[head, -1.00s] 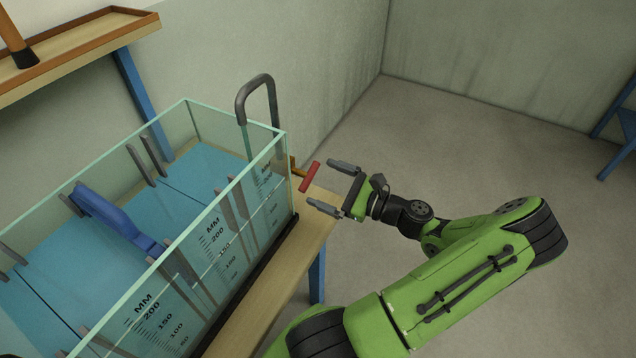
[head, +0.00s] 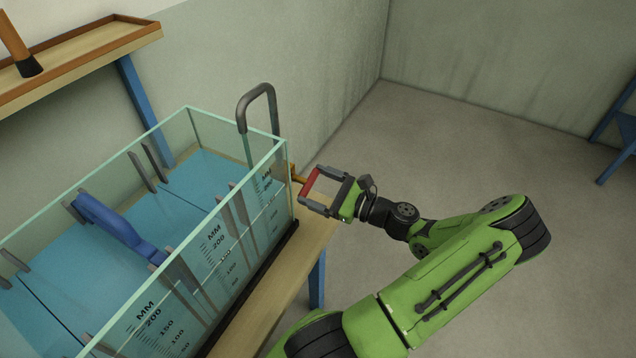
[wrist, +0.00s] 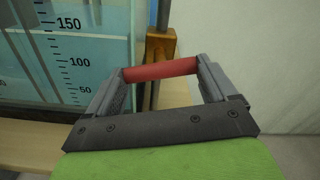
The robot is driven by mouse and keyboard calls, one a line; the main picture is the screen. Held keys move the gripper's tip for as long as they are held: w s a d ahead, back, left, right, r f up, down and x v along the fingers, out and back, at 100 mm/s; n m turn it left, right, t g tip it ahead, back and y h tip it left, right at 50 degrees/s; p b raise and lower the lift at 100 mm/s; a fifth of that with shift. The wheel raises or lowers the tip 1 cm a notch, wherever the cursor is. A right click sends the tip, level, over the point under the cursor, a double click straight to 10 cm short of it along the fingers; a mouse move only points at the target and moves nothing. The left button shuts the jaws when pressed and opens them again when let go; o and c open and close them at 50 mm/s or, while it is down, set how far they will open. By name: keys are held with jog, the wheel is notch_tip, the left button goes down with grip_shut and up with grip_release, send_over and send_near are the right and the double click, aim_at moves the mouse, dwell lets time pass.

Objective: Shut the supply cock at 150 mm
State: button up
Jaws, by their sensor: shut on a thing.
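The supply cock has a red handle (head: 311,182) on a brass-coloured body (head: 297,175) at the right end of the glass flume (head: 240,163). My gripper (head: 312,189) is shut on the red handle, one finger at each end. In the wrist view the red handle (wrist: 160,70) lies level between the two fingers, with the orange-brown cock body (wrist: 160,48) behind it. Blue-tinted water (head: 185,205) stands in the flume.
A grey bent pipe (head: 257,100) rises at the flume's right end. A blue curved piece (head: 115,225) sits in the flume among upright grey plates. The wooden bench (head: 300,265) carries the flume. A shelf (head: 80,60) is at upper left.

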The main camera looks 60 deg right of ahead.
jog(key=m+p, duration=0.1)
jog(key=p, duration=0.1)
jog(key=m+p, duration=0.1)
jog(key=p, duration=0.1)
jog(key=shift+r, duration=0.25)
jog(key=shift+f+m+p, duration=0.25)
jog(key=shift+m+p, duration=0.45)
jog(key=shift+m, duration=0.1)
jog(key=o, duration=0.8)
jog(key=shift+o, duration=0.2)
jog(key=s+d, duration=0.1)
jog(key=s, duration=1.4)
jog(key=shift+s+d, duration=0.2)
jog(key=shift+s, duration=0.2)
